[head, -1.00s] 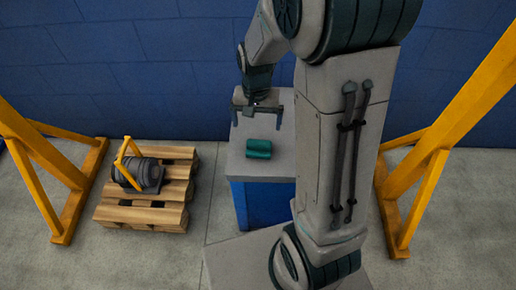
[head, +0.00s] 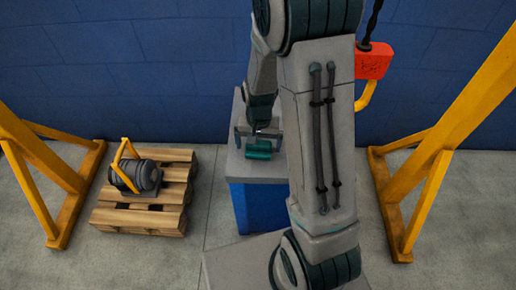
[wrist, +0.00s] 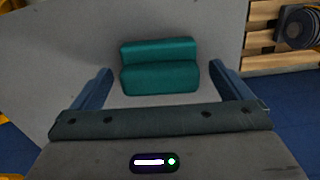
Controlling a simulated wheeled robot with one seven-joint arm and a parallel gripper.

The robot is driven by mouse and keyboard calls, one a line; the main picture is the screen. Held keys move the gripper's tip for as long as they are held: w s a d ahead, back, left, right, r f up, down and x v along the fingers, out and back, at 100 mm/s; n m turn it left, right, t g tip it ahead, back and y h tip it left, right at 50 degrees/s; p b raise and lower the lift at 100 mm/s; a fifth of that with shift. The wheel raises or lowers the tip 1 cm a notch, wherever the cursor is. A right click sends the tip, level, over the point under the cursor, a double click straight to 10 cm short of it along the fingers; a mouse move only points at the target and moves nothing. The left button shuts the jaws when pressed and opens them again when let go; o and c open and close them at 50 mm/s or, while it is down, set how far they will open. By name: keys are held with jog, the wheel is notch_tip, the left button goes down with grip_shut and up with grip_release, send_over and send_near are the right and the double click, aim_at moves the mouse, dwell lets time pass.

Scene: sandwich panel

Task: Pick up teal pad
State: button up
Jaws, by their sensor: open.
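The teal pad (head: 259,152) lies on the grey top of a blue cabinet (head: 245,176). It also shows in the wrist view (wrist: 160,68) as a two-part, rounded block ahead of my gripper. My gripper (head: 258,140) is open and empty. In the wrist view its two fingers (wrist: 160,88) are spread wide, one on each side of the pad's line, with visible gaps. In the head view the gripper is close above and behind the pad. I cannot tell the exact height left between fingers and pad.
A wooden pallet (head: 150,221) with a dark motor (head: 145,175) and a yellow handle stands left of the cabinet. Yellow gantry legs (head: 62,205) stand at both sides. A red hoist block (head: 375,60) with a yellow hook hangs at the right. The cabinet top around the pad is clear.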

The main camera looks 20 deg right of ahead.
aim_at(259, 142)
jog(key=c, duration=1.1)
jog(key=shift+r, duration=0.15)
notch_tip(259, 142, up, 4)
jog(key=shift+w+r+p, duration=0.1)
jog(key=shift+r+p, duration=0.1)
jog(key=shift+p, duration=0.5)
jog(key=w+d+r, duration=0.1)
jog(key=d+r, duration=0.1)
jog(key=d, duration=0.1)
jog(key=w+d+r+p, duration=0.1)
jog(key=d+r, duration=0.1)
jog(key=d, duration=0.2)
jog(key=w+d+r, duration=0.1)
jog(key=d+r, duration=0.1)
jog(key=d, duration=0.2)
jog(key=shift+d+r, duration=0.15)
jog(key=shift+r, duration=0.05)
